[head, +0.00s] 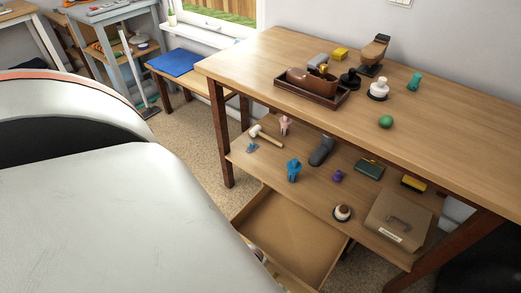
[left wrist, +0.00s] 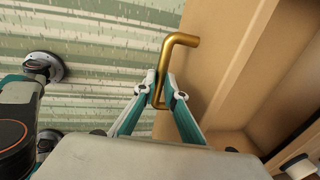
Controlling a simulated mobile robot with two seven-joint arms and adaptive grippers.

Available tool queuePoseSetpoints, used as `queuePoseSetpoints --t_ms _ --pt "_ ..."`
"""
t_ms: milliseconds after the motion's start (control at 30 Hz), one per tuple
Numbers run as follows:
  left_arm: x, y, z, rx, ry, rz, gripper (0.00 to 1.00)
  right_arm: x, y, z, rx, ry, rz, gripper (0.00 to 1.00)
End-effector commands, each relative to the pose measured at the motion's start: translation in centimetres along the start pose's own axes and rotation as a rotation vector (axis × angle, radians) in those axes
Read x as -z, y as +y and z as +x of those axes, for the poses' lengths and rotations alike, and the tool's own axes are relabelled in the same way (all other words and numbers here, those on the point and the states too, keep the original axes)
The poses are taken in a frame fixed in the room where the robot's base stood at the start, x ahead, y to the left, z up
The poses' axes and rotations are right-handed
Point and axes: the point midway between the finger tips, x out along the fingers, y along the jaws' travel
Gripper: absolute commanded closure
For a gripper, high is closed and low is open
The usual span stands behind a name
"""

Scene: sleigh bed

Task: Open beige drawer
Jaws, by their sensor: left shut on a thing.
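The beige drawer (head: 288,238) hangs pulled out below the wooden table's lower shelf in the head view, with its empty-looking inside showing. Its near front edge is partly hidden behind the large white shape at the left. In the left wrist view the drawer front (left wrist: 212,55) fills the middle right and carries a bent brass handle (left wrist: 178,42). My left gripper (left wrist: 165,92) is shut on the brass handle, one finger on each side of the bar. My right gripper is not in view.
The wooden table (head: 460,130) holds a brown tray (head: 345,95) and small figures. Its lower shelf (head: 265,157) carries a hammer (head: 265,134), a beige box (head: 398,220) and several small items. Carpet (head: 195,150) is clear left of the table.

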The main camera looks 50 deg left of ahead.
Motion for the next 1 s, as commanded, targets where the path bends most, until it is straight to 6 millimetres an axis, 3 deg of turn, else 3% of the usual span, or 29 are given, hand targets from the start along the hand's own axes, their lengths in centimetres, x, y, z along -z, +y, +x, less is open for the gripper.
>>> queuePoseSetpoints --t_ms 467,500,533,1000 --pt "-0.09 0.52 0.02 -0.002 -0.002 0.001 1.0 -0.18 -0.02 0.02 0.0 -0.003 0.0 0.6" --pt "-0.09 0.52 0.02 -0.002 -0.002 0.001 0.82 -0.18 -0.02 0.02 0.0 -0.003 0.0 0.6" --pt "-0.09 0.52 0.02 -0.002 -0.002 0.001 0.74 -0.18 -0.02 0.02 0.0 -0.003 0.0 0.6" --pt "0.0 0.35 -0.42 0.0 0.001 0.0 0.72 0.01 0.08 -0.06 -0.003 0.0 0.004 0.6"
